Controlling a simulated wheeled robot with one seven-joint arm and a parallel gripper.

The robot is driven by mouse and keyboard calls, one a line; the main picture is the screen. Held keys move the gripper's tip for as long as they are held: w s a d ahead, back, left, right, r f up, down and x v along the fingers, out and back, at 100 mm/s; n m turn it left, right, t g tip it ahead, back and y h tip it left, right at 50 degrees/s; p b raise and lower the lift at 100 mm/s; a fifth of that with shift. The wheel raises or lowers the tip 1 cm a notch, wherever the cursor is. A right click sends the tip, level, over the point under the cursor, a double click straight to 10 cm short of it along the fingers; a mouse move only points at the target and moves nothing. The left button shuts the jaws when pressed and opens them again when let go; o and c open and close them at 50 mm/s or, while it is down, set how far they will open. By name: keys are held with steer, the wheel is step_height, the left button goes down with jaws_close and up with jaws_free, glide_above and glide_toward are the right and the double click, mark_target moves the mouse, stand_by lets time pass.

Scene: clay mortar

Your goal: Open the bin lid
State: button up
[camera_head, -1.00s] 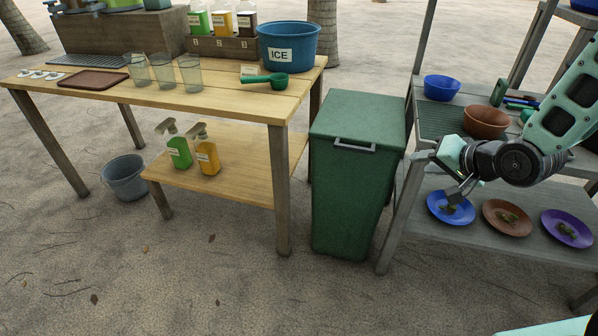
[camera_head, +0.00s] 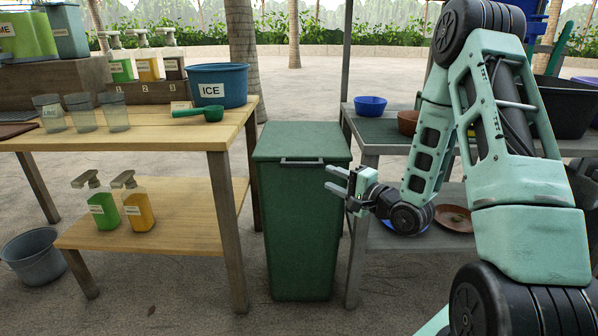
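The green bin (camera_head: 297,225) stands upright on the ground between two tables. Its lid (camera_head: 303,141) is shut, with a pale grey bar handle (camera_head: 302,161) along the upper front edge. My gripper (camera_head: 332,180) is just right of the bin front, a little below the handle's height. Its two fingers point left and are spread apart with nothing between them. It looks apart from the handle; the exact depth gap is hard to tell.
A wooden table (camera_head: 190,134) with a blue ICE tub (camera_head: 217,85) and a green scoop (camera_head: 200,112) stands left of the bin. A grey table (camera_head: 375,130) with bowls and plates stands to the right. Bare ground lies in front of the bin.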

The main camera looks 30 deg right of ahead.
mark_target(304, 166)
steer(key=w, duration=0.4)
steer(key=w+a+b, duration=0.1)
steer(key=w, duration=0.2)
steer(key=w+a+b, duration=0.1)
steer(key=w, duration=0.3)
steer(key=shift+w+a, duration=0.15)
steer(key=shift+w, duration=0.2)
jaws_close()
